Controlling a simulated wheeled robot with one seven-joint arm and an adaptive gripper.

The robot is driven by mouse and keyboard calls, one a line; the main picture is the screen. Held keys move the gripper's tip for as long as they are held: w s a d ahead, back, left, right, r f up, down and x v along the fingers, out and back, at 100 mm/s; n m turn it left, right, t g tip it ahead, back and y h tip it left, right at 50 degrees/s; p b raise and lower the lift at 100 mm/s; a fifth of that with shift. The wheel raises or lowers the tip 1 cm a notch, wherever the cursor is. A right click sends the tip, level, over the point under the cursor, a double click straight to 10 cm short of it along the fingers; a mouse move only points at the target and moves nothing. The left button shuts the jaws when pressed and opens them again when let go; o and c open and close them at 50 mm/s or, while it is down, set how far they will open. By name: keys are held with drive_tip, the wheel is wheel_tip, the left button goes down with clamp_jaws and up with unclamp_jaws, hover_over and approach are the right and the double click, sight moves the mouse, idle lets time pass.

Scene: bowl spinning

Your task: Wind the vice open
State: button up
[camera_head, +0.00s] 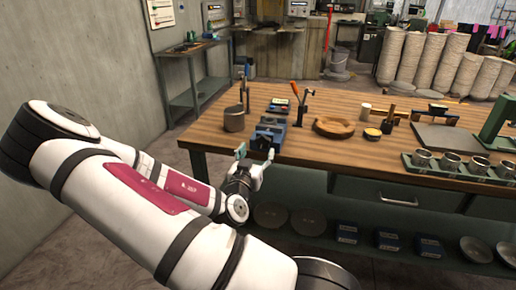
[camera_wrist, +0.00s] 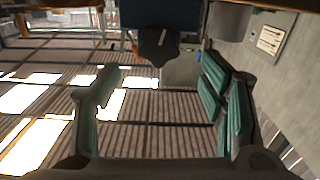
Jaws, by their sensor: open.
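The blue vice (camera_head: 268,136) stands at the near left edge of the wooden bench, with dark jaws on top. In the wrist view, a dark blue block (camera_wrist: 160,12) at the top edge looks like the vice, with a dark rounded part (camera_wrist: 158,46) bearing a pale bar in front of it. I cannot tell if that bar is its handle. My gripper (camera_head: 256,157) is just off the bench's front edge, below and in front of the vice. Its green-padded fingers, also in the wrist view (camera_wrist: 160,95), are wide apart with nothing between them.
A grey cylinder (camera_head: 234,119) stands left of the vice. A round wooden piece (camera_head: 334,127) and an orange-handled tool (camera_head: 297,97) are to its right. A green tray of metal cups (camera_head: 462,167) is farther right. The bench edge (camera_head: 330,162) lies close to my gripper.

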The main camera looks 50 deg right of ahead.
sight(262, 142)
drive_tip(key=x, duration=0.6)
drive_tip(key=shift+d, duration=0.1)
drive_tip(key=c, duration=1.2)
